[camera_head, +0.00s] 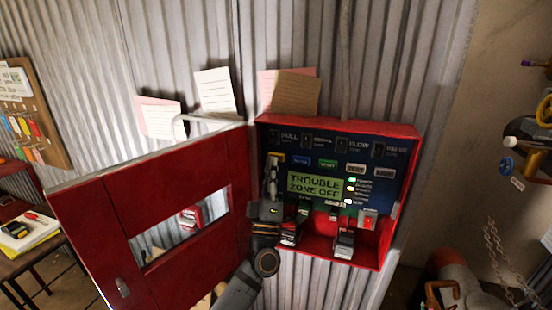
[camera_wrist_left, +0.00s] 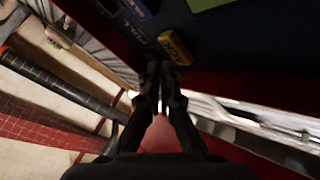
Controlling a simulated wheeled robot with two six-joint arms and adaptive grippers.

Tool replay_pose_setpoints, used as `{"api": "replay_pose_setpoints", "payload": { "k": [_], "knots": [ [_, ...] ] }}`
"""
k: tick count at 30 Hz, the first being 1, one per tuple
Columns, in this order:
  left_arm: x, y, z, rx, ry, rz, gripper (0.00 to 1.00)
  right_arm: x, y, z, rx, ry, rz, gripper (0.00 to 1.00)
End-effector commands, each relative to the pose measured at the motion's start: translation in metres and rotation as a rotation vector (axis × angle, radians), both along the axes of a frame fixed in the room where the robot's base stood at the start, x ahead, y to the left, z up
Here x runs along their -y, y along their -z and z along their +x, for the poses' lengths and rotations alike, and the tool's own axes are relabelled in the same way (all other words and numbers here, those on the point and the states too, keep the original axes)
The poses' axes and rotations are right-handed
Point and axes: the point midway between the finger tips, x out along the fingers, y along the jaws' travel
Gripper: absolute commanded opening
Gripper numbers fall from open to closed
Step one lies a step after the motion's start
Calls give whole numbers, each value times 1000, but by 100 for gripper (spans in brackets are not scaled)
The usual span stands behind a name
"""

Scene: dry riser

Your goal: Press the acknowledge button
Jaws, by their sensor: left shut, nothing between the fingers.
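The yellow button (camera_head: 277,157), whose label looks like ACK, is at the left end of a button row on the dark blue panel (camera_head: 335,150) inside a red box. It also shows in the left wrist view (camera_wrist_left: 174,46). My left gripper (camera_head: 272,160) points up in front of the panel's left side, its tips at the yellow button. In the left wrist view the shut, empty fingertips (camera_wrist_left: 161,68) lie just below the button in the picture. I cannot tell whether they touch it. My right gripper is not in view.
The red box's door (camera_head: 160,200), with a window, hangs open to the left, close beside my left arm. A green display (camera_head: 315,186) reads TROUBLE ZONE OFF. Blue (camera_head: 302,159) and green (camera_head: 328,163) buttons sit right of the yellow one. Pipes and valves stand at the right wall.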

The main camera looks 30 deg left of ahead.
Motion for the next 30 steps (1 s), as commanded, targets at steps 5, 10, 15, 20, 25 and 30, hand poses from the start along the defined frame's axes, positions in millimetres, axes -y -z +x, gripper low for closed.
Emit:
{"api": "replay_pose_setpoints", "payload": {
  "k": [5, 10, 15, 20, 25, 30],
  "knots": [
    [-1, 0, 3, 0, 0, 0, 0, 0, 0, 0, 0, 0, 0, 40],
    [-2, 0, 8, 0, 1, -1, 0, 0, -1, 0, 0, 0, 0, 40],
    [-2, 0, 8, 0, 1, -1, 0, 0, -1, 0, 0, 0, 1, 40],
    [-2, 0, 8, 0, 0, 0, 0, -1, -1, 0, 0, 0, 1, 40],
    [-2, 0, 10, 0, 0, 0, 0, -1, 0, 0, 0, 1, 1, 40],
    [-3, 0, 12, 0, 0, 0, 0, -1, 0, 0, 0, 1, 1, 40]
  ]
}}
